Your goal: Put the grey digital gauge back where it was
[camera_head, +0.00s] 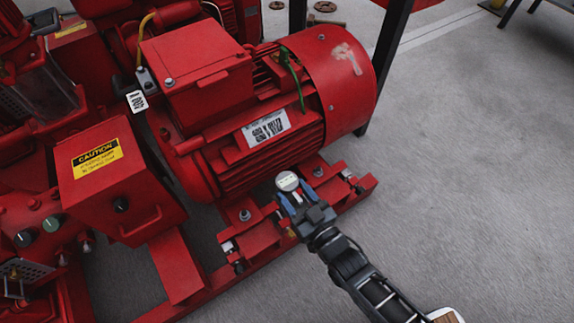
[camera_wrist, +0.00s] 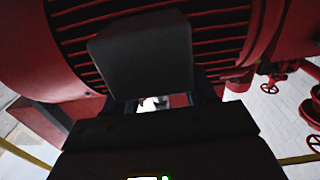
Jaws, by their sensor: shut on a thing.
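My gripper (camera_head: 297,197) is shut on the grey digital gauge (camera_head: 287,181), whose round pale face shows at the fingertips in the head view. The gauge is in front of the lower side of the red motor (camera_head: 262,120), above the red base frame. In the wrist view a dark grey block (camera_wrist: 142,55), apparently the back of the gauge, stands before the motor's ribs. My gripper (camera_wrist: 155,104) is mostly hidden there by the dark wrist body. I cannot tell whether the gauge touches the motor or the frame.
The red base rail (camera_head: 335,195) with bolts runs below the motor. A red box with a yellow caution label (camera_head: 97,157) stands at the left. A green strap (camera_head: 291,72) lies over the motor. Grey floor (camera_head: 470,150) is clear at the right. Red valve wheels (camera_wrist: 314,142) show in the wrist view.

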